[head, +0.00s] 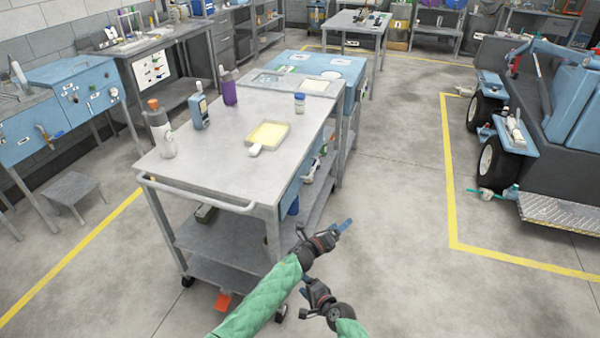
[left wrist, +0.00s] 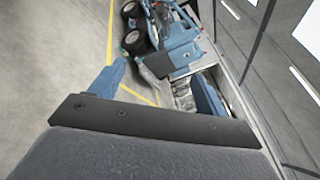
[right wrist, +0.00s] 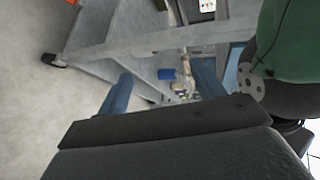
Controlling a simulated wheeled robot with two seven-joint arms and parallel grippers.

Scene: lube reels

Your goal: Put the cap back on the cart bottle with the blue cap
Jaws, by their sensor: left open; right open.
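I make out no separate loose cap. My left gripper (head: 345,226) is open and empty, off the cart's near right side; its blue fingers also show in the left wrist view (left wrist: 160,86). My right gripper (head: 304,285) is open and lower; its fingers show in the right wrist view (right wrist: 163,85), with the cart's lower shelves beyond.
A white handle rail (head: 195,195) runs along the near edge. Floor right of the cart is clear.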

